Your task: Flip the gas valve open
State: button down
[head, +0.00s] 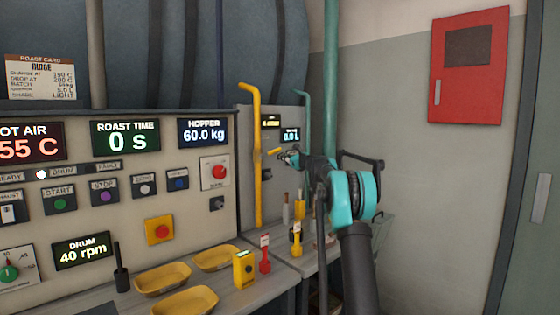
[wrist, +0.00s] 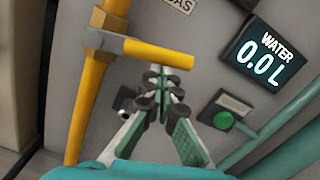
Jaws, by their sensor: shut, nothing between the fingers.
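The gas valve is on a yellow vertical pipe (head: 257,170), which also shows in the wrist view (wrist: 87,105). Its yellow lever (head: 274,152) sticks out to the right, roughly crosswise to the pipe. In the wrist view the lever (wrist: 155,52) runs from a brass valve body (wrist: 103,30) under a partly cut-off GAS label. My gripper (wrist: 162,76) is shut and empty, its fingertips just below the lever in that view. I cannot tell whether they touch it. In the head view my gripper (head: 288,156) is at the lever's right end.
A WATER display (wrist: 262,52) reads 0.0 L, with a green button (wrist: 223,120) below it. A teal pipe (head: 308,130) stands to the right. Yellow trays (head: 163,279) and small tagged items (head: 265,254) stand on the bench. A red cabinet (head: 467,65) hangs on the wall.

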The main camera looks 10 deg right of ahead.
jog(key=s+a+r+n, duration=0.3)
jog(key=a+r+n, duration=0.2)
jog(key=n, duration=0.9)
jog(key=shift+s+r+g, duration=0.3)
jog(key=shift+r+g, duration=0.1)
jog(key=shift+r, duration=1.35)
jog(key=shift+a, duration=0.1)
